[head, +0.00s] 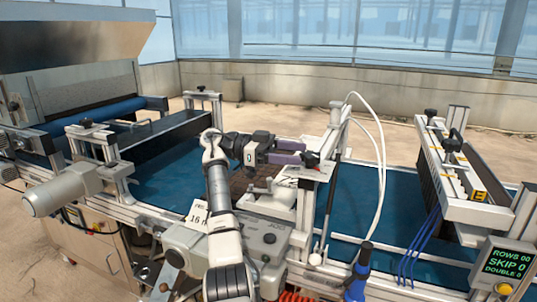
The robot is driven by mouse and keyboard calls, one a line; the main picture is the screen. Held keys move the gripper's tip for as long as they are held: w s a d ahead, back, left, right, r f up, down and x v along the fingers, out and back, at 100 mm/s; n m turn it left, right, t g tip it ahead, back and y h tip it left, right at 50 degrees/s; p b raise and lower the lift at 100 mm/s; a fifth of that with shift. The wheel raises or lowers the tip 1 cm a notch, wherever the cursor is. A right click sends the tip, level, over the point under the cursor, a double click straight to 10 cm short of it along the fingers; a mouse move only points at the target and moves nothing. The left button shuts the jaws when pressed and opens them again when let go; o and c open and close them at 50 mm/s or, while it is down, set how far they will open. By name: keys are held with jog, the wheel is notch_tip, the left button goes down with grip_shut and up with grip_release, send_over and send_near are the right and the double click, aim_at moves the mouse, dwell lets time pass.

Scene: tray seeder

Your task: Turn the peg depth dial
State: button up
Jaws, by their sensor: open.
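My gripper (298,153) is at the middle of the seeder line, above the blue belt, with its purplish fingers pointing right. The fingers are open. Just beyond their tips is a dark knob with some red (311,160) on top of a pale metal frame. It may be the peg depth dial, but no label can be read. The tips look close to the knob, and I cannot tell whether they touch it. My arm and gripper hide part of the machine behind them.
A blue belt (355,205) runs across the machine. White hoses (381,160) rise right of my gripper. A right-hand crossbar unit (470,207) has black knobs and blue tubes. A display box (507,265) shows ROWS 00, SKIP 0. A grey motor (62,190) stands left.

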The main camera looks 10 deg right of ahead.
jog(key=v, duration=0.7)
jog(key=shift+p, duration=0.3)
jog(key=shift+w+a, duration=0.1)
